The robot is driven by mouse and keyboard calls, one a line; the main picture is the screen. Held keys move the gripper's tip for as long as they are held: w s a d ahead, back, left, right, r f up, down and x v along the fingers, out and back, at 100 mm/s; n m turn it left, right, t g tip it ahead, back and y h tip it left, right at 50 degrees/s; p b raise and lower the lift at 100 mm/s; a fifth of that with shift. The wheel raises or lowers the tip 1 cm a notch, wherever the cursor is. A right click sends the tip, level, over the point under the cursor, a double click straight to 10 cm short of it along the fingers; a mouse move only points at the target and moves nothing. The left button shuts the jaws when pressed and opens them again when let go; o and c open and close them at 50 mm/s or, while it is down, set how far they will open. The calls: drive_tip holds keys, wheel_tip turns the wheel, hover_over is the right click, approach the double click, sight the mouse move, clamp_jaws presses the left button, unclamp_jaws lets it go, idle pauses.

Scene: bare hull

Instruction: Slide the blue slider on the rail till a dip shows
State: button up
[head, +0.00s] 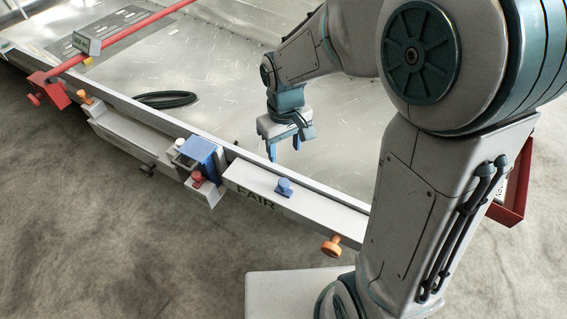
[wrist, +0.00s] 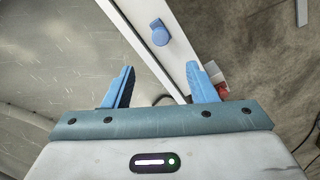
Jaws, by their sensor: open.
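A small blue knob-like piece (head: 284,187) sits on top of the pale bar marked "FAIR" (head: 325,206), along the hull's near edge. It also shows in the wrist view (wrist: 159,33), beyond the fingertips. A larger blue block (head: 203,153) stands further left on the same edge. I cannot tell for sure which of the two is the slider. My gripper (head: 285,151) is open and empty, fingers pointing down, apart from both blue pieces and above the hull floor just inside the edge. In the wrist view its two blue fingers (wrist: 163,82) are spread. I see no dip.
Along the edge sit a red knob (head: 197,179), a black knob (head: 147,169) and orange knobs (head: 331,246). A red bar (head: 115,37) crosses at the back left. A black coil (head: 165,99) lies on the hull floor, which is otherwise mostly clear.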

sight(284, 182)
wheel_tip(284, 182, down, 14)
drive_tip(key=b, duration=0.2)
drive_tip(key=shift+r+b, duration=0.1)
drive_tip(key=shift+b, duration=0.3)
